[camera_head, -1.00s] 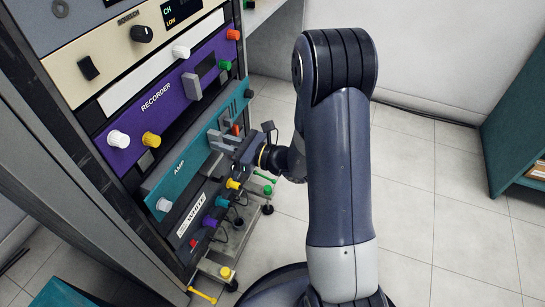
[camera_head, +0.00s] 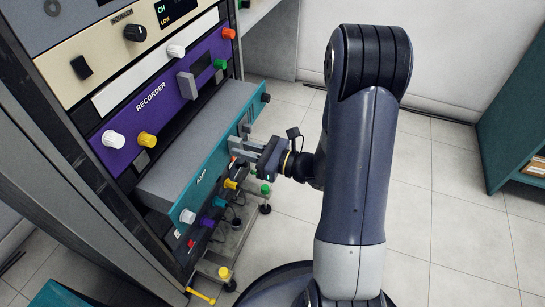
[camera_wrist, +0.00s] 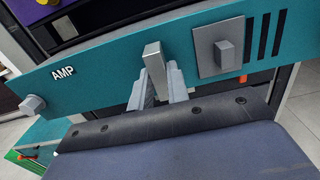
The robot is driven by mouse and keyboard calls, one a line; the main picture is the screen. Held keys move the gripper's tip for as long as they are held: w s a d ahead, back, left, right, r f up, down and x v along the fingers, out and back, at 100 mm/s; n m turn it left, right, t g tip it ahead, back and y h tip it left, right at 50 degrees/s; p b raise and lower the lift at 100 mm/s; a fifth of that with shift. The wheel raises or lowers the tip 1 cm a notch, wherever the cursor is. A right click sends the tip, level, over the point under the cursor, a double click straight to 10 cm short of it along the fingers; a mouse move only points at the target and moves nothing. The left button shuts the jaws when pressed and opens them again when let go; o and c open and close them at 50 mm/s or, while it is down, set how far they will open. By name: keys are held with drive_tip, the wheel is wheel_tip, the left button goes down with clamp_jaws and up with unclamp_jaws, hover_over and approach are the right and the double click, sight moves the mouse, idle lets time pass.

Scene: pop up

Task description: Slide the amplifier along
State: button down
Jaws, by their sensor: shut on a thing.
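The amplifier (camera_head: 196,149) is a grey box with a teal front panel marked AMP. In the head view it juts well out of the rack, its grey top showing. In the wrist view the teal panel (camera_wrist: 105,66) fills the upper part, with a grey upright handle (camera_wrist: 154,56) near its middle. My gripper (camera_wrist: 160,82) is shut on this handle, one finger on each side. In the head view my gripper (camera_head: 243,149) is at the panel's front, its fingertips partly hidden against the panel.
The rack holds a purple recorder (camera_head: 163,98) above the amplifier and a cream unit (camera_head: 92,62) higher up. A unit with coloured knobs sits below, above a low stand (camera_head: 236,240). The tiled floor to the right is clear up to a teal cabinet (camera_head: 508,129).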

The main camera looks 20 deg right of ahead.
drive_tip(key=v, duration=0.7)
drive_tip(key=shift+s+d, duration=0.15)
drive_tip(key=shift+d, duration=0.05)
drive_tip(key=c, duration=1.3)
unclamp_jaws()
drive_tip(key=p+v, duration=0.2)
drive_tip(key=v, duration=0.8)
drive_tip(key=shift+s+d, duration=0.25)
drive_tip(key=shift+a, duration=0.1)
drive_tip(key=shift+b+x, duration=1)
drive_tip(key=shift+x, duration=4.9)
